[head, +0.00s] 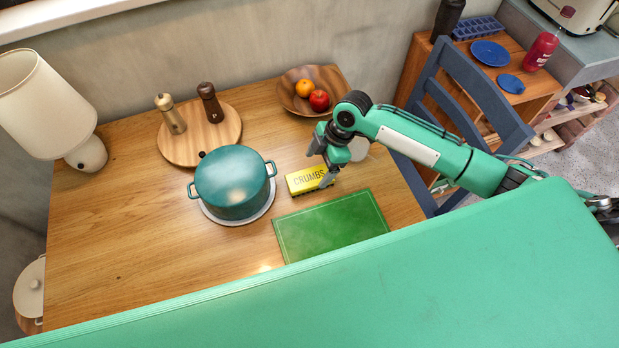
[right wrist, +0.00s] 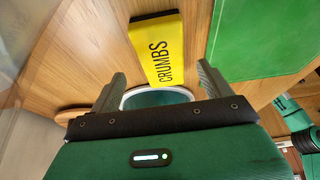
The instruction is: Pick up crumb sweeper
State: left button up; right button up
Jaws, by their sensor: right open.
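The crumb sweeper (head: 305,181) is a yellow block with a dark edge, marked CRUMBS, lying on the wooden table between the teal pot and the green mat. In the right wrist view the sweeper (right wrist: 158,48) lies beyond the fingers, its near end roughly between the two fingertips. My right gripper (head: 326,170) is over the sweeper's right part in the head view, pointing down. Its fingers (right wrist: 162,82) are spread apart with nothing held. Whether a fingertip touches the sweeper cannot be told. My left gripper is not in view.
The lidded teal pot (head: 232,180) stands on a pale trivet left of the sweeper. The green mat (head: 330,225) lies just in front. Behind are a round board (head: 190,150) with two mills and a fruit bowl (head: 290,98). A blue chair (head: 470,75) stands right.

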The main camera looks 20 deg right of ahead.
aim_at(311, 177)
jog(key=p+x, duration=0.1)
jog(key=x, duration=0.2)
jog(key=shift+s+a+f, duration=0.15)
jog(key=shift+a+f, duration=0.25)
jog(key=shift+f, duration=0.3)
jog(key=c, duration=1.2)
jog(key=shift+c, duration=0.2)
jog(key=shift+r, duration=0.15)
notch_tip(311, 177, up, 20)
jog(key=b, duration=0.2)
